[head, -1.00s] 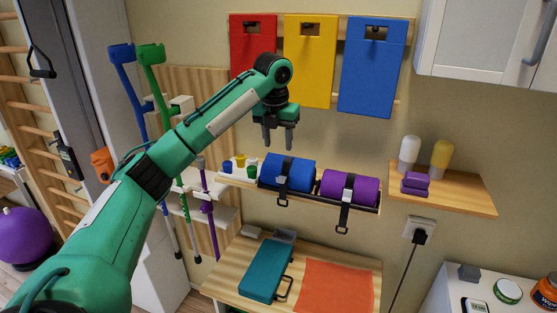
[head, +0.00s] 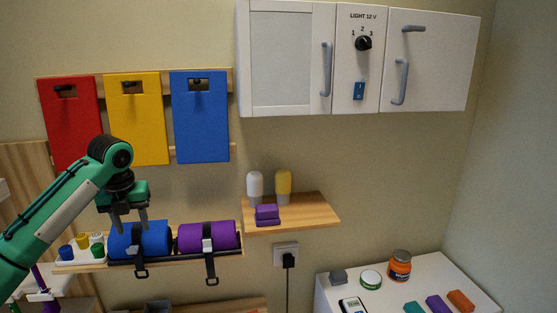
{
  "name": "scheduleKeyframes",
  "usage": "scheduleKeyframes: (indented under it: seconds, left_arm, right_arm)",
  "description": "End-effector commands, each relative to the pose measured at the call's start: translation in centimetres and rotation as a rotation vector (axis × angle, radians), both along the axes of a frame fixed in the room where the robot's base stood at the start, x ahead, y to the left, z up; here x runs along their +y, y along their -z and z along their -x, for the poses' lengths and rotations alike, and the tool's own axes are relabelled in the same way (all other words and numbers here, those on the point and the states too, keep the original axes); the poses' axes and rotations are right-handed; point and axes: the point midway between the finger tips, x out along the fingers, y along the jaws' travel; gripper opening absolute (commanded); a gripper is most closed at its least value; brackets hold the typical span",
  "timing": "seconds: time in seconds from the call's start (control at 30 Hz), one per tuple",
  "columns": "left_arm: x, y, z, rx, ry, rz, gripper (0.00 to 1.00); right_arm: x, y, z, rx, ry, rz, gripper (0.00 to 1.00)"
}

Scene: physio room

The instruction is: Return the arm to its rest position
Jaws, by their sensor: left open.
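My left arm comes in from the left edge of the head view, green with a dark wrist. My left gripper (head: 130,224) points down with its two fingers apart, and nothing shows between them. It appears in front of the blue roll (head: 150,242) on the wall shelf; I cannot tell how far apart they are in depth. A purple roll (head: 208,238) lies to its right, also strapped. My right gripper is not in view.
Red (head: 72,130), yellow (head: 138,125) and blue (head: 200,120) boards hang above the arm. White cabinets (head: 288,60) are at upper right. A wooden shelf (head: 315,214) holds two bottles and purple blocks. A white counter (head: 425,272) with jars stands at lower right.

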Motion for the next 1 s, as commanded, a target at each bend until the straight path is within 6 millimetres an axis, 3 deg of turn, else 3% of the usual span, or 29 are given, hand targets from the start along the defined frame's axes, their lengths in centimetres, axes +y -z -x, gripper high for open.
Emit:
scheduleKeyframes:
  seconds: [0.03, 0.2, 0.5, 0.7, 1.0]
  left_arm:
    - [-1.6, 2.6, 0.2, 0.005, -0.031, 0.006, 0.45]
    - [-5.9, 9.4, 1.6, -0.012, -0.192, 0.040, 0.45]
    - [-12.6, 19.5, 6.5, -0.040, -0.515, 0.158, 0.45]
    - [-16.1, 24.7, 11.1, -0.043, -0.771, 0.260, 0.45]
    - [-19.4, 29.9, 18.9, -0.024, -1.223, 0.419, 0.45]
  right_arm:
    - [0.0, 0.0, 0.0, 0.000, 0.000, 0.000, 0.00]
    - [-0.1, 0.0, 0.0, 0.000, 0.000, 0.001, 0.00]
    - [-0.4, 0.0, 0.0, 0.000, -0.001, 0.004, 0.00]
    - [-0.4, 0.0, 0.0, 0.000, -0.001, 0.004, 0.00]
    - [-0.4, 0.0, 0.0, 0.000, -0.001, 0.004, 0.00]
